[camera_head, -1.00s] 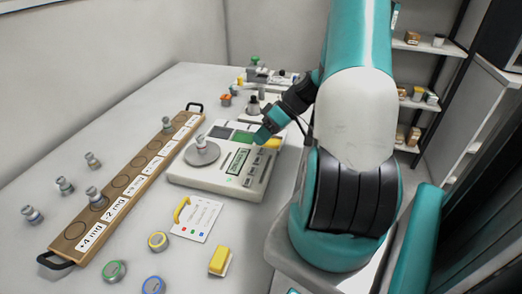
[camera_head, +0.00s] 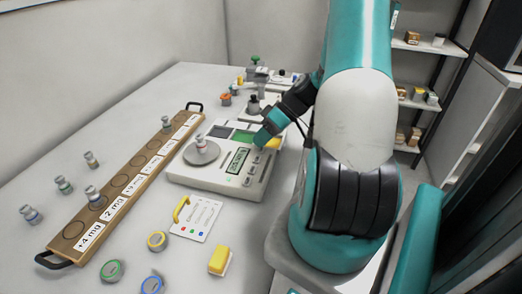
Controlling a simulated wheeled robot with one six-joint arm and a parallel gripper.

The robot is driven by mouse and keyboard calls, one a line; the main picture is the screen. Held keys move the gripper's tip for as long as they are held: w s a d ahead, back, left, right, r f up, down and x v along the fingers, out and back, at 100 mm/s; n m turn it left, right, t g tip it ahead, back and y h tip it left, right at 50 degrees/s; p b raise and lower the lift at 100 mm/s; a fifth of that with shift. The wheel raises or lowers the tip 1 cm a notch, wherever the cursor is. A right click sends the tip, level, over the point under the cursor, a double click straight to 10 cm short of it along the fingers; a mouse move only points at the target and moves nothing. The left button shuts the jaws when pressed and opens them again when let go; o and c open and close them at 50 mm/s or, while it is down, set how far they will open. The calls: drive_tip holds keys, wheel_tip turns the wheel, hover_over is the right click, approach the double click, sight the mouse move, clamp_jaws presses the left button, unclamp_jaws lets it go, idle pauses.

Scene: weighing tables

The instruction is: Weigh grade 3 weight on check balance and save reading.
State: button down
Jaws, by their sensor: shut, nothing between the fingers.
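The check balance (camera_head: 215,180) is a pale box in the middle of the table. A small metal weight (camera_head: 200,144) stands upright on its round pan (camera_head: 194,156); its grade cannot be read. The balance display (camera_head: 238,160) is lit with digits too small to read. My gripper (camera_head: 257,145) is shut and empty at the balance's right side, by the button column (camera_head: 253,166). I cannot tell whether its tip touches a button. Other weights stand on the table at left (camera_head: 31,214) and on the wooden tray (camera_head: 73,232).
Small items (camera_head: 256,72) stand behind the balance. Shelves (camera_head: 428,102) are at right.

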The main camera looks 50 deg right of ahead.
drive_tip(key=shift+f+b, duration=0.3)
drive_tip(key=shift+f, duration=0.1)
idle(0.4)
drive_tip(key=shift+r, duration=0.15)
drive_tip(key=shift+r+p, duration=0.7)
wheel_tip(320, 180, up, 5)
drive_tip(key=p, duration=0.4)
idle(1.0)
